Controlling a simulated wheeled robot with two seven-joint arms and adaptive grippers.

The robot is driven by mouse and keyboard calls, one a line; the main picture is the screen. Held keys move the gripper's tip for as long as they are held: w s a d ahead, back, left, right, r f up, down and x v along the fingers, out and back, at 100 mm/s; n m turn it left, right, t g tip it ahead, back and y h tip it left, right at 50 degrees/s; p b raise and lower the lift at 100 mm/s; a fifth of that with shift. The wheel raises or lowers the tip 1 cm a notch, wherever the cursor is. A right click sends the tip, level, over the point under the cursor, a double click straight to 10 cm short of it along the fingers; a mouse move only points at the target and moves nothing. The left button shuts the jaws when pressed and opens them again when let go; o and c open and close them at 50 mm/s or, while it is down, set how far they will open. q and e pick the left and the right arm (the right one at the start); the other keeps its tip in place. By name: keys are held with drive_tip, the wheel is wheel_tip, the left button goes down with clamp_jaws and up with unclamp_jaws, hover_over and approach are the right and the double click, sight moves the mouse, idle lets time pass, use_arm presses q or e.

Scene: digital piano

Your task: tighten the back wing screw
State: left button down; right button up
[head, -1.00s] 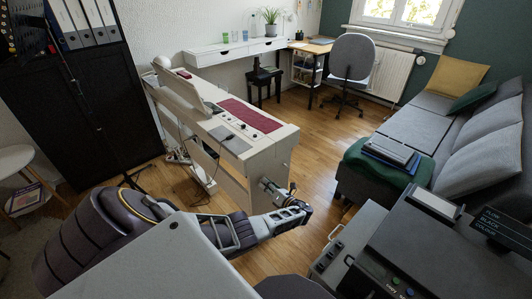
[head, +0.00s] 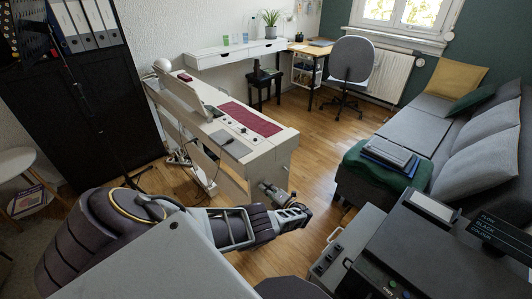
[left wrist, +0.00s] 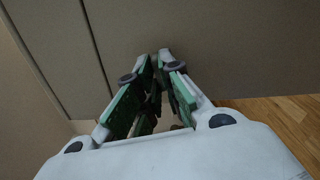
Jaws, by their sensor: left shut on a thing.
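My left gripper (head: 270,190) is at the near end of the white digital piano (head: 282,150), low on its end panel. In the left wrist view, its fingers (left wrist: 160,62) come together close to a plain beige panel (left wrist: 215,45). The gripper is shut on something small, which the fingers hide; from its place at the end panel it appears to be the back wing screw. The screw's shape and how far it is turned cannot be seen. My right gripper is not in view.
A grey sofa (head: 410,125) with cushions stands at the right. A grey desk chair (head: 353,60) and desk are at the back. A black cabinet (head: 60,110) stands at the left. Open wooden floor (head: 325,150) lies between piano and sofa.

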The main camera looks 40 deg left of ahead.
use_arm(q)
drive_tip(key=shift+m, duration=0.6)
drive_tip(key=shift+w+m, duration=0.1)
drive_tip(key=shift+m, duration=0.3)
drive_tip(key=shift+m, duration=0.4)
idle(0.4)
drive_tip(key=c, duration=1.6)
unclamp_jaws()
